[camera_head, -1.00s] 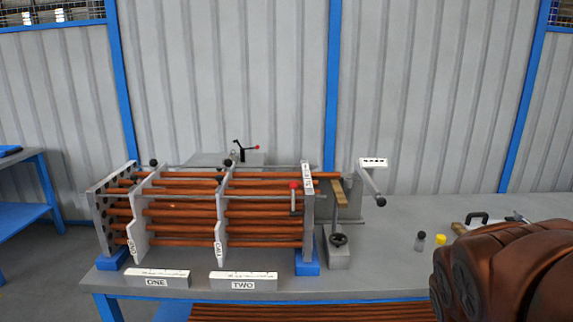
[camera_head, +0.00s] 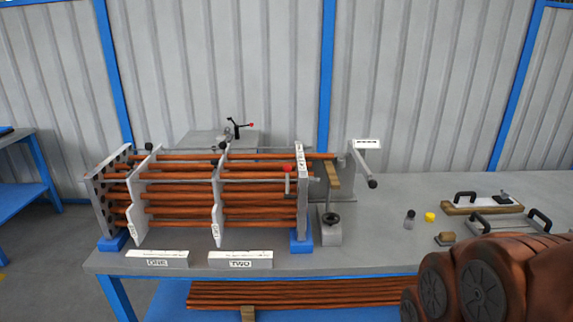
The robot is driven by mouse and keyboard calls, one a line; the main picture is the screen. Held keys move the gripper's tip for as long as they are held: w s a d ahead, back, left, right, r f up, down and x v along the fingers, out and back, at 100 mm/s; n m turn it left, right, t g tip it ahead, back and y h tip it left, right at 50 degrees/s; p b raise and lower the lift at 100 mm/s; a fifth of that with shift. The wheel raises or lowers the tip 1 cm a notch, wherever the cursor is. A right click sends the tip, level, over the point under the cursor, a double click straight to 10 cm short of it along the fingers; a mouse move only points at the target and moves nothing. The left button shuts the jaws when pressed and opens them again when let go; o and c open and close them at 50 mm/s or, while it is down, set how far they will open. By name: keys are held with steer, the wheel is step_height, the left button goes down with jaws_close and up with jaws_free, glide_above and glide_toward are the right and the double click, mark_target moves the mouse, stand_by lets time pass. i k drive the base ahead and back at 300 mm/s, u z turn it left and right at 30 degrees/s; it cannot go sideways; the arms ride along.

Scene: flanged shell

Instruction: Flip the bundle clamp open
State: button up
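A tube bundle (camera_head: 180,195) of copper-coloured rods runs through upright grey plates on the bench. I cannot tell for sure which part is the bundle clamp. Another is a red-topped handle (camera_head: 288,180) at the right end plate. Whether either is open or closed is too small to tell. My gripper is not in view; only a brown part of my arm shows at the lower right, apart from the bundle.
A crank handle (camera_head: 369,170) and a handwheel post (camera_head: 331,225) stand right of the bundle. Signs ONE (camera_head: 157,259) and TWO (camera_head: 240,260) sit at the front edge.

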mark_target(286, 168)
steer(key=k, duration=0.55)
steer(key=u, duration=1)
steer(key=i, duration=1.15)
steer(key=u, duration=0.25)
